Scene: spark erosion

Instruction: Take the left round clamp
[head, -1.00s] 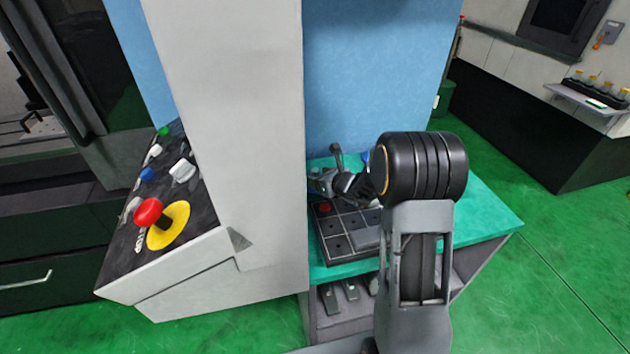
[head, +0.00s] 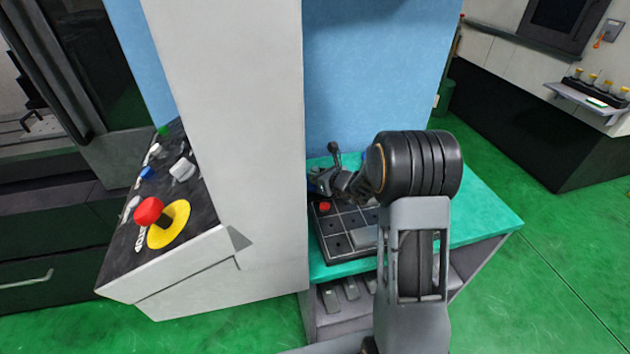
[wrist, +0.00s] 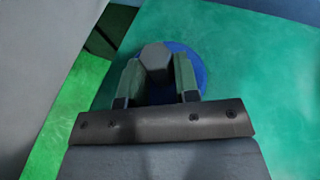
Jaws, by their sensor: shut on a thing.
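The left round clamp is a blue disc (wrist: 203,75) with a grey hexagonal top (wrist: 155,57), seen in the wrist view on the green-teal tabletop. My gripper (wrist: 158,62) is shut on the hexagonal top, one finger on each side. The near part of the disc is hidden by the fingers and the gripper body. In the head view, my gripper (head: 322,180) is at the left rear of the table, close to the white column, with a bit of blue showing by it. I cannot tell whether the clamp is touching the table.
A dark compartment tray (head: 337,223) with a red item (head: 324,206) lies in front of my gripper on the teal table (head: 485,212). A white column (head: 250,130) stands close on the left. The table's right side is clear. A shelf below holds grey pieces (head: 330,297).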

